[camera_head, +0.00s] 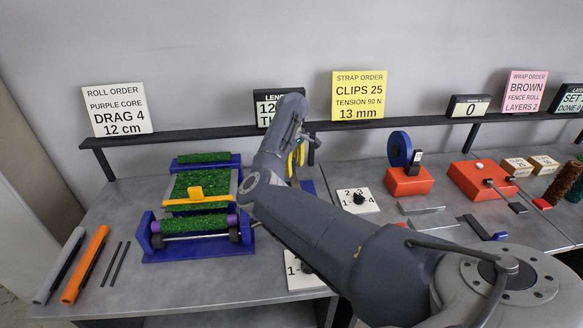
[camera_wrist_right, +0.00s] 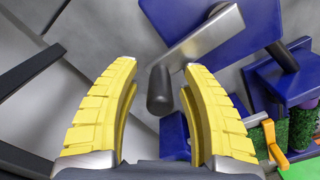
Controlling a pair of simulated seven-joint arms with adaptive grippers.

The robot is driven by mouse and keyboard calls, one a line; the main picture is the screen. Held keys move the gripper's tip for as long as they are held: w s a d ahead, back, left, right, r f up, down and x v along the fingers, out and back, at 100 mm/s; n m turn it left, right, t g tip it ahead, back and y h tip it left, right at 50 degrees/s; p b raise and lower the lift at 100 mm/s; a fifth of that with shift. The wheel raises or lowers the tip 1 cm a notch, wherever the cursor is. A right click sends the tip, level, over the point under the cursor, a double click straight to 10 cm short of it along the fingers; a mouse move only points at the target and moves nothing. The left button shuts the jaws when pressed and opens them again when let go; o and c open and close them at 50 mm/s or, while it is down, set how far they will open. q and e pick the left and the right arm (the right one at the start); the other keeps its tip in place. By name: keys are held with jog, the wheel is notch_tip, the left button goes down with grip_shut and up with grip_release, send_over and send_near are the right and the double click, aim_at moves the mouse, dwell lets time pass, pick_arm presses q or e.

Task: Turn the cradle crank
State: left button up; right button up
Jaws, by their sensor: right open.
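The crank (camera_wrist_right: 195,45) shows in the right wrist view as a silver flat arm against a blue plate (camera_wrist_right: 250,25), with a dark cylindrical handle (camera_wrist_right: 160,92) at its lower end. My right gripper (camera_wrist_right: 160,65) is open, its yellow fingers on either side of the handle, with gaps visible. In the head view my right gripper (camera_head: 297,158) is mostly behind my own arm, and the crank is hidden there. A blue cradle (camera_head: 205,254) holding a green roll (camera_head: 194,223) stands to the left. My left gripper is not in view.
A green mat with an orange piece (camera_head: 194,193) lies behind the roll. Orange and grey rods (camera_head: 85,264) lie at the left. A dial card (camera_head: 357,200) and red blocks (camera_head: 408,181) are on the right table. A dark rail (camera_head: 215,133) runs behind.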

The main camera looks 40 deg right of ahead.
dwell(0.3)
grip_shut()
dwell(0.4)
